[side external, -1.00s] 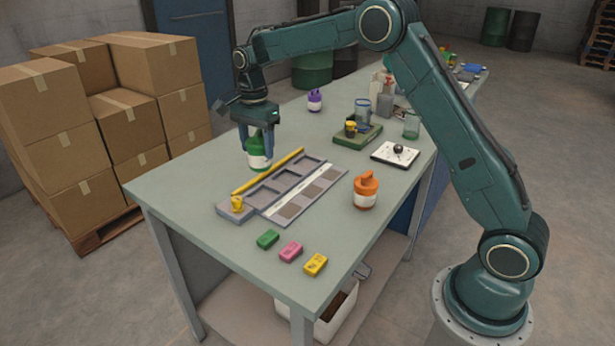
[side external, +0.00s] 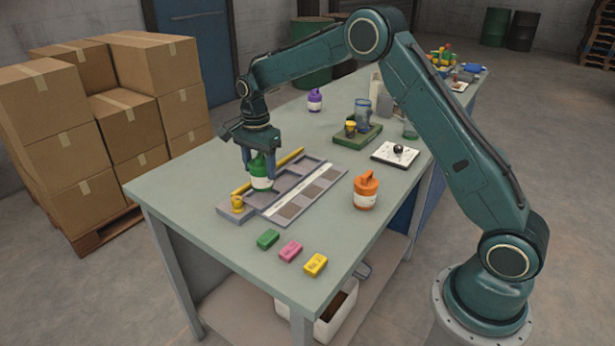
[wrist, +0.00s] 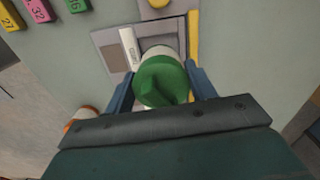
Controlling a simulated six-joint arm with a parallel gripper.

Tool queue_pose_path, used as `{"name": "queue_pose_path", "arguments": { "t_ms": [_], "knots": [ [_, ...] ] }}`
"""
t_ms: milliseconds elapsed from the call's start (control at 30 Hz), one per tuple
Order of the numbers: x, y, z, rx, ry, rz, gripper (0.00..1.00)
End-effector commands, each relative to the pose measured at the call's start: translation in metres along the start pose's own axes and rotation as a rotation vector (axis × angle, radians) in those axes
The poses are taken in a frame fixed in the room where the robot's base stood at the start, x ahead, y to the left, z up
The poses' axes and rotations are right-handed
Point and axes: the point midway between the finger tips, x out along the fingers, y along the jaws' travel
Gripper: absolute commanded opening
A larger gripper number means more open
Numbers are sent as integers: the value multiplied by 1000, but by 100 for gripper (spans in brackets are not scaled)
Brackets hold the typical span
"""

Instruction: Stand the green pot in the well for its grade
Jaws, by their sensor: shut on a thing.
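The green pot (side external: 262,170) with a white band is upright between the fingers of my gripper (side external: 263,178), which is shut on it. Its green lid (wrist: 163,82) fills the middle of the wrist view. The grey well tray (side external: 227,212) lies on the table, with square wells in a row and a strip of brown swatches (side external: 290,210) along one side. The pot is over the wells toward the tray's near end and hides part of them. One well (wrist: 165,32) shows partly beyond the pot in the wrist view. I cannot tell whether the pot's base touches the tray.
A yellow rod (side external: 290,157) lies along the tray's far side, and a small yellow piece (side external: 238,203) sits at its near end. An orange pot (side external: 366,190), a purple pot (side external: 314,100) and green, pink and yellow blocks (side external: 290,250) stand clear of the tray.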

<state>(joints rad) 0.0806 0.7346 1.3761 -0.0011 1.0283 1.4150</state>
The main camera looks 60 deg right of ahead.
Motion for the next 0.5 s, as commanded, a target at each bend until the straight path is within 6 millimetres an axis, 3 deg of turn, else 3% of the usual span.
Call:
{"name": "queue_pose_path", "arguments": {
  "t_ms": [500],
  "knots": [
    [22, 0, 0, 0, 0, 0, 33]
  ]
}}
